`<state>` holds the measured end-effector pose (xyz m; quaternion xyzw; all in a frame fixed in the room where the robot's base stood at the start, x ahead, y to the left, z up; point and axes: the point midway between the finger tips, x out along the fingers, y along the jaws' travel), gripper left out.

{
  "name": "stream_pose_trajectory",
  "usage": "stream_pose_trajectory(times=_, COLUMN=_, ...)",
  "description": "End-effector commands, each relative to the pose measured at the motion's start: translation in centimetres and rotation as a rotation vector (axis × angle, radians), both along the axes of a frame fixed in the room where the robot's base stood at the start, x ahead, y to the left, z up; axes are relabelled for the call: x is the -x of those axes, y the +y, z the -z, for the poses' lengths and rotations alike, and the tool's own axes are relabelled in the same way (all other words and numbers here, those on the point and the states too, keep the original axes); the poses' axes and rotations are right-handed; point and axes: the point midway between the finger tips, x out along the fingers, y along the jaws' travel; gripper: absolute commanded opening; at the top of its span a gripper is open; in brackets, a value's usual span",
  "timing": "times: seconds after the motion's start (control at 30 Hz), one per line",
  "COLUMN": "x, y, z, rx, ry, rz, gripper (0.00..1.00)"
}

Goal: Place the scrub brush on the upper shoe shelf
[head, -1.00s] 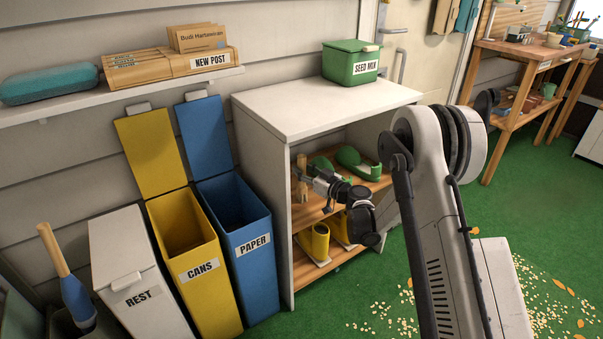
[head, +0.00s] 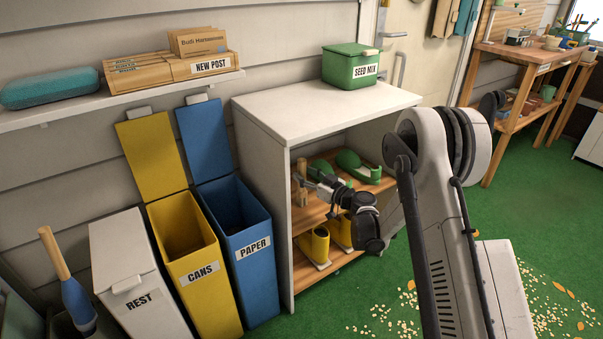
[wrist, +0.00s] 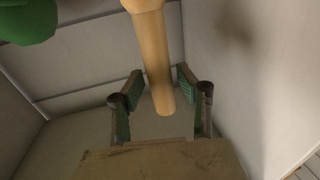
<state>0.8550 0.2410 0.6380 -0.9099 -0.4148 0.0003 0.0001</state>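The scrub brush (head: 302,168) shows as a pale wooden upright piece at the left of the upper shoe shelf (head: 309,214), inside the white cabinet. In the wrist view its rounded wooden handle (wrist: 154,55) runs down between my two fingers, with gaps on both sides. My gripper (head: 309,181) reaches into the cabinet from the right; its green-padded fingers (wrist: 160,88) stand open around the handle. The brush's head cannot be made out, and whether the brush rests fully on the shelf is unclear. Green shoes (head: 356,166) lie on the same shelf to the right.
Yellow boots (head: 319,245) stand on the lower shelf. The cabinet's side wall (head: 266,190) is close to the left of my gripper. A green seed mix box (head: 350,66) is on the cabinet top. A blue paper bin (head: 245,250) stands left of the cabinet.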

Motion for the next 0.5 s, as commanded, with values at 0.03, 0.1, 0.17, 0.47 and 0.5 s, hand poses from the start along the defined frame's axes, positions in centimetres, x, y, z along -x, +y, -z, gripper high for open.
stream_pose_trajectory(times=0.03, x=0.6, y=-0.9, z=-0.3, rx=0.0, ry=0.0, rz=0.003, gripper=0.35)
stream_pose_trajectory(times=0.1, x=1.5, y=-1.9, z=-0.3, rx=0.0, ry=0.0, rz=0.003, gripper=0.35)
stream_pose_trajectory(times=0.17, x=2.4, y=-2.9, z=-0.4, rx=0.0, ry=0.0, rz=0.003, gripper=0.35)
stream_pose_trajectory(times=0.47, x=5.8, y=-6.8, z=-0.2, rx=0.0, ry=0.0, rz=0.002, gripper=0.35)
stream_pose_trajectory(times=0.5, x=6.1, y=-7.1, z=-0.2, rx=0.0, ry=0.0, rz=0.002, gripper=0.35)
